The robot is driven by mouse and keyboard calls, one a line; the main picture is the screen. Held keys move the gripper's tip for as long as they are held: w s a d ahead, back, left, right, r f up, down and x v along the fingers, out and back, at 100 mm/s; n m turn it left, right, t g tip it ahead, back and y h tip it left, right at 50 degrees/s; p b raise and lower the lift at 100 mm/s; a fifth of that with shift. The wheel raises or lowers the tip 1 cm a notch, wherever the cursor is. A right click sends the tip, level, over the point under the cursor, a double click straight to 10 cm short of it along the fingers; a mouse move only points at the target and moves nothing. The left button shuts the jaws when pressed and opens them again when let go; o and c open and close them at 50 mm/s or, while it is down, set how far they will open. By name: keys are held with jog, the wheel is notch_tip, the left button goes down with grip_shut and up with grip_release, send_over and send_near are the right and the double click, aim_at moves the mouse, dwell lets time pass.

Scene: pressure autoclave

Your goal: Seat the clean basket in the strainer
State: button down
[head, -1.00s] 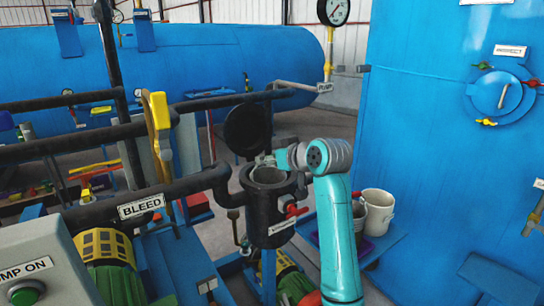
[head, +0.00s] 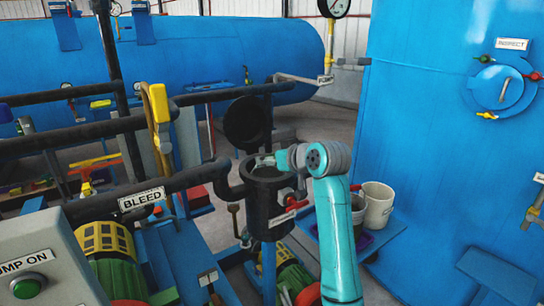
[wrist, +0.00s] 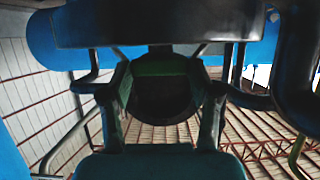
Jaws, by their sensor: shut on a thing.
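The strainer (head: 266,215) is a black upright pot on the pipework in the head view, its round mouth open and its dark round lid (head: 246,122) swung up behind. My gripper (head: 265,160) is at the mouth, coming in from the right, and is shut on the basket. The basket is mostly hidden in the head view, at or inside the mouth; how deep it sits I cannot tell. In the wrist view the two fingers of my gripper (wrist: 165,105) stand either side of a dark shape that I cannot identify surely.
A red-handled valve (head: 292,204) sits on the strainer's right side. A white bucket (head: 378,205) and a darker one stand on a blue shelf to the right. The BLEED pipe (head: 180,188) runs in from the left. A large blue vessel wall (head: 430,130) bounds the right.

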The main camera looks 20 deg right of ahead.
jog(key=shift+f, duration=0.8)
jog(key=shift+c, duration=0.9)
grip_release()
jog(key=v, duration=1.2)
